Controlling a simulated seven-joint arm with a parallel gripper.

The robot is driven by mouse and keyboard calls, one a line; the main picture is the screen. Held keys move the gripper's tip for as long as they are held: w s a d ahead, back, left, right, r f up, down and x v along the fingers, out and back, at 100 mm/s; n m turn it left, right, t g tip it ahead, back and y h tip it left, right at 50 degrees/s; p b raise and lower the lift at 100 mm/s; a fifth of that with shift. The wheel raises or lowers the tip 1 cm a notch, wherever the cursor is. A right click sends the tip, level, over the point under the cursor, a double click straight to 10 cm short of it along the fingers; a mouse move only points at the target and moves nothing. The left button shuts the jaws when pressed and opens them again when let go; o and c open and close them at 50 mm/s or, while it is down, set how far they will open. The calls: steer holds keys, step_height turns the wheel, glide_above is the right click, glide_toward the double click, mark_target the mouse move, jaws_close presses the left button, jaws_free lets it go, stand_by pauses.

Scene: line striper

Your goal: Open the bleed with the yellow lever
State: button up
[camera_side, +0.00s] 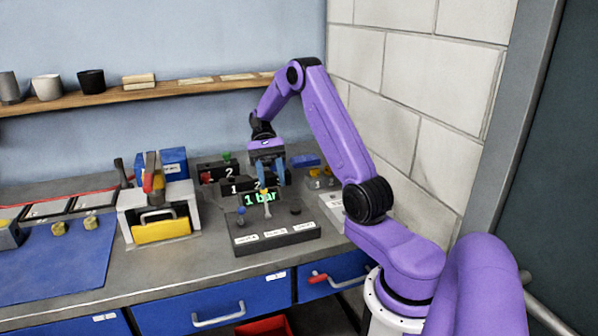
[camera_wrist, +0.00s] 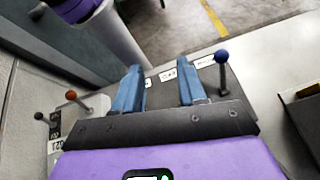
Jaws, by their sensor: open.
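A dark control box (camera_side: 275,243) stands on the bench with a row of small levers and white labels on its front. In the wrist view my gripper (camera_wrist: 158,78) is over the box, the blue knob (camera_wrist: 221,57) is right of the fingers, and the yellow lever is hidden.
An orange-knobbed lever (camera_wrist: 71,95) is at left in the wrist view. Dark numbered blocks (camera_side: 222,172) stand behind the box. A white holder with a yellow block (camera_side: 160,228) and a blue mat (camera_side: 55,275) lie left. Bench in front of the box is clear.

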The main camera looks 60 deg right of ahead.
steer(key=s+a+r, duration=0.4)
steer(key=s+r, duration=0.2)
steer(key=s, duration=0.4)
steer(key=s+a+f+n+t+h, duration=0.2)
steer(key=a+n, duration=0.6)
steer(key=n, duration=0.4)
steer(key=s+a+f+n+t+h, duration=0.3)
steer(key=s+a+n+t+h, duration=0.2)
steer(key=n, duration=0.7)
steer(key=s+a+h, duration=0.2)
steer(key=s+a, duration=0.1)
steer(key=s, duration=0.1)
steer(key=shift+a+t, duration=0.3)
steer(key=shift+a, duration=0.05)
